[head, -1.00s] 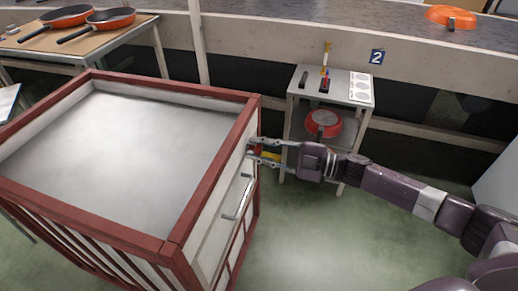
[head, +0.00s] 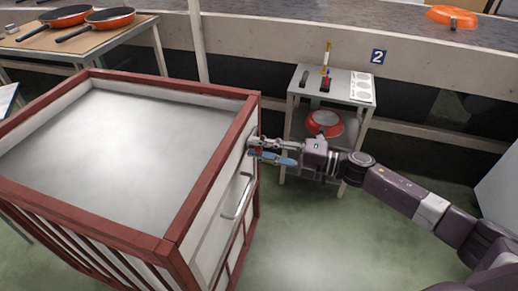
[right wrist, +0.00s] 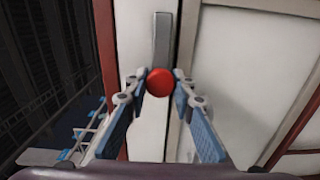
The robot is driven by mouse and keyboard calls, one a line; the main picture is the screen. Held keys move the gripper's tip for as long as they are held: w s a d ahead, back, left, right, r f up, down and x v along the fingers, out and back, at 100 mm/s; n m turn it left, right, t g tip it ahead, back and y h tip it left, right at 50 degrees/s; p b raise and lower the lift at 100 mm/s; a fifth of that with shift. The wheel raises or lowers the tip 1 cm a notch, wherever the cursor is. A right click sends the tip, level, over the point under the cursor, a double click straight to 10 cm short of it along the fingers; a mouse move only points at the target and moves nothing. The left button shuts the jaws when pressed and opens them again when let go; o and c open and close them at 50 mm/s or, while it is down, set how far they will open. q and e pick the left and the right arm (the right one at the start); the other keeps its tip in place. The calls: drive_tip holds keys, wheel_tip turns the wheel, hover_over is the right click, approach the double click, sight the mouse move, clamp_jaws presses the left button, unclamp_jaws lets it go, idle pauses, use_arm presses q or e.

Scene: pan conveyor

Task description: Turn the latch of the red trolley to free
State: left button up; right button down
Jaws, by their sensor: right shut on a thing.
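The red trolley (head: 176,228) has a red frame, white panels and a bare grey-white top, and stands at the left in the head view. Its latch shows in the right wrist view as a round red knob (right wrist: 160,82) at the lower end of an upright grey bar (right wrist: 163,38) on the white panel. My right gripper (head: 254,150) is at the trolley's right side, near the far corner. In the right wrist view its fingertips (right wrist: 161,86) are closed on the knob from both sides. In the head view the fingers mostly hide the latch. My left gripper is not in view.
A silver handle (head: 238,198) sticks out of the trolley's side, nearer than the gripper. A small grey stand (head: 345,101) with a red pan (head: 323,123) is behind my right arm. Pans (head: 110,18) lie on a table at the back left. The floor right of the trolley is clear.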

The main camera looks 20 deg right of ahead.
drive_tip(key=shift+f, duration=0.1)
idle(0.4)
drive_tip(key=c, duration=1.7)
unclamp_jaws()
drive_tip(key=shift+o, duration=0.2)
drive_tip(key=v, duration=1.2)
